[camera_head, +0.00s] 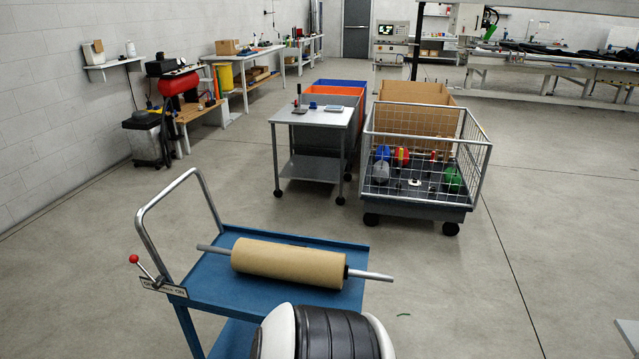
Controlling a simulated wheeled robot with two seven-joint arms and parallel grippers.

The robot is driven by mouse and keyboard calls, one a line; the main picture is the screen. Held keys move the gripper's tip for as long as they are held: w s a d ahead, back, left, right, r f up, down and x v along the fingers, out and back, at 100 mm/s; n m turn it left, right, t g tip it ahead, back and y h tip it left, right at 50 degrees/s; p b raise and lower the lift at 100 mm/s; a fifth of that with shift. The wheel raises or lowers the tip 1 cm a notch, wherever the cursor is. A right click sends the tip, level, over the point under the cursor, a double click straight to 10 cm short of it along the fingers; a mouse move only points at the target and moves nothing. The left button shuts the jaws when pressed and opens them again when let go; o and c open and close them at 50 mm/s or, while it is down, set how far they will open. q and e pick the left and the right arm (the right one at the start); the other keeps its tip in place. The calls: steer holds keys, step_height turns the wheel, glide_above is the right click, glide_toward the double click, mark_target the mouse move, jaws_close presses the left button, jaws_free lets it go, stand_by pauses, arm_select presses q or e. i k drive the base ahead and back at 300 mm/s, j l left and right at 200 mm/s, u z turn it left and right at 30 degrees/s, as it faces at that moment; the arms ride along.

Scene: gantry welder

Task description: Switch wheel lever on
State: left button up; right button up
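The wheel lever (145,270) is a thin metal rod with a red ball knob (134,258). It sits at the left corner of a blue cart (215,278), by the foot of the cart's tubular handle (146,236). The lever leans up and to the left, over a small white label plate (163,287). The plate's dark lettering is tiny; "ON" seems to stand at its right end, and the lever's knob is on the opposite, left side. Neither of my grippers is in view, and nothing touches the lever.
A brown roll (288,262) on a metal bar lies across the cart top, its bar ends sticking out. Behind stand a grey wheeled table (316,116) and a wire-mesh cart (418,205). Workbenches line the left wall. The floor left of the blue cart is clear.

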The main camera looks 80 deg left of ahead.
mark_target(143, 270)
steer(key=u, duration=3.95)
